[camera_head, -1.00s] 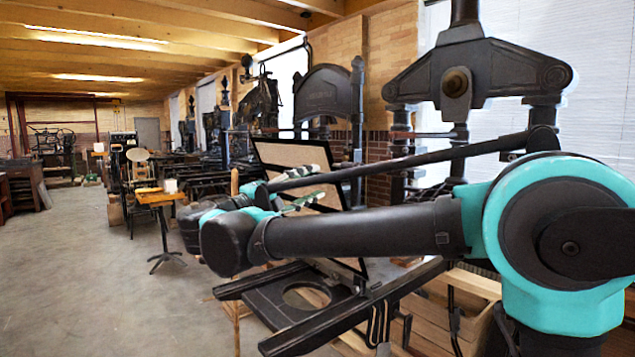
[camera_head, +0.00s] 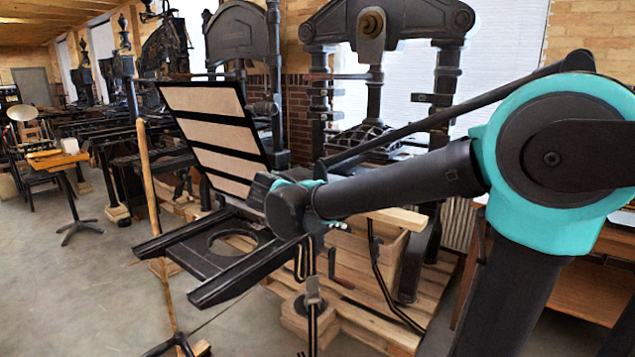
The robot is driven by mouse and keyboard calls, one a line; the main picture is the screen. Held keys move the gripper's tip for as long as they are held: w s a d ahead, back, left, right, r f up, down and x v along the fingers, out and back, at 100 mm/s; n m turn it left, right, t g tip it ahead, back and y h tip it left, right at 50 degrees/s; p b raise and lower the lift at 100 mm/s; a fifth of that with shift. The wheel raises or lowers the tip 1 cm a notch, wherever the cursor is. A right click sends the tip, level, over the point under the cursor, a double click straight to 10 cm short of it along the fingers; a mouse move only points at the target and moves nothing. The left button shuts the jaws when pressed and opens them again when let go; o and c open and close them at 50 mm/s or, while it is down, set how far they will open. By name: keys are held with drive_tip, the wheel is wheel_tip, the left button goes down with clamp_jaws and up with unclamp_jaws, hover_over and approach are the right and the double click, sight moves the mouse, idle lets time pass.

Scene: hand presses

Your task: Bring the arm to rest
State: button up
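My arm shows in the head view, with a large teal and black joint at the right and a black forearm (camera_head: 400,187) reaching left and down from it. The black rounded wrist end (camera_head: 290,208) lies in front of the press frame. Only a small pale-green bit, perhaps of my gripper (camera_head: 337,225), shows behind the wrist. The rest of the gripper is hidden, so I cannot tell its opening or whether it holds anything.
A press with a raised, slatted tympan frame (camera_head: 213,138) and black rails (camera_head: 245,272) stands behind and left of the wrist. A large hand press (camera_head: 385,22) stands behind the arm. A wooden pole (camera_head: 150,200) and small table (camera_head: 58,160) stand left. Floor (camera_head: 80,290) is open at left.

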drive_tip(key=s+d+f+m+g+y, duration=0.2)
drive_tip(key=s+d+f, duration=0.1)
drive_tip(key=d+f, duration=0.3)
drive_tip(key=s+d+f+m+g+y, duration=0.1)
drive_tip(key=s+d+f+g, duration=0.15)
drive_tip(key=d+f, duration=0.4)
drive_tip(key=s+f+m+y, duration=0.5)
drive_tip(key=s+f+y, duration=0.1)
drive_tip(key=s+f, duration=0.5)
wheel_tip(320, 180, down, 2)
drive_tip(key=shift+s+d+f+m, duration=0.1)
drive_tip(key=shift+s+d+m, duration=0.3)
drive_tip(key=shift+t, duration=0.25)
